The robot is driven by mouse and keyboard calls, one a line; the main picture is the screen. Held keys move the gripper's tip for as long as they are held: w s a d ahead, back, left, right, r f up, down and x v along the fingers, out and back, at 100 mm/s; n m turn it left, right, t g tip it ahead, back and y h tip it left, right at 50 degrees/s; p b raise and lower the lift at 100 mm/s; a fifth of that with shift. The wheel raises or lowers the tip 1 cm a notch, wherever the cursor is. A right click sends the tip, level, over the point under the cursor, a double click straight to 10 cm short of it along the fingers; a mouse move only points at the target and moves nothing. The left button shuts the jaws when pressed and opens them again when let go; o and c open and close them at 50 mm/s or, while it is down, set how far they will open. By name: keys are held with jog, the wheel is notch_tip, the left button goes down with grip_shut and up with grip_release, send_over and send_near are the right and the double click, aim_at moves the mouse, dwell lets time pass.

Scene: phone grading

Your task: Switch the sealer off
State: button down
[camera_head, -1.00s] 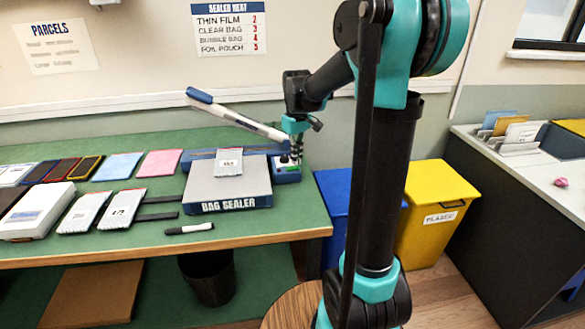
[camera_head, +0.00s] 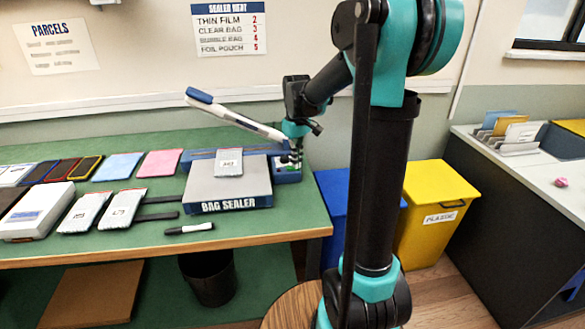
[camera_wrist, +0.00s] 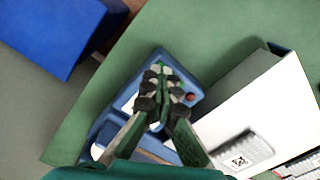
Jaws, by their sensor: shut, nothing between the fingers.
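The bag sealer (camera_head: 228,205) stands on the green bench, with a grey top and a blue base. Its blue-and-white lever arm (camera_head: 235,117) is raised, slanting up to the left. A blue control section (camera_head: 289,176) is at its right end; in the wrist view it shows a small red round part (camera_wrist: 190,97). My gripper (camera_head: 296,160) is shut and empty, pointing down over this control section. In the wrist view its fingertips (camera_wrist: 160,72) are together over the panel and hide part of it, including any switch beneath. I cannot tell whether they touch it.
A silver packet (camera_head: 229,162) lies on the sealer's top. More packets (camera_head: 122,209), a marker (camera_head: 189,229) and several phones (camera_head: 46,172) lie to the left. A heat chart (camera_head: 229,29) hangs behind. Blue (camera_head: 334,190) and yellow (camera_head: 432,215) bins stand right of the bench.

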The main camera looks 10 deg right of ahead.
jog(key=shift+r, duration=3.5)
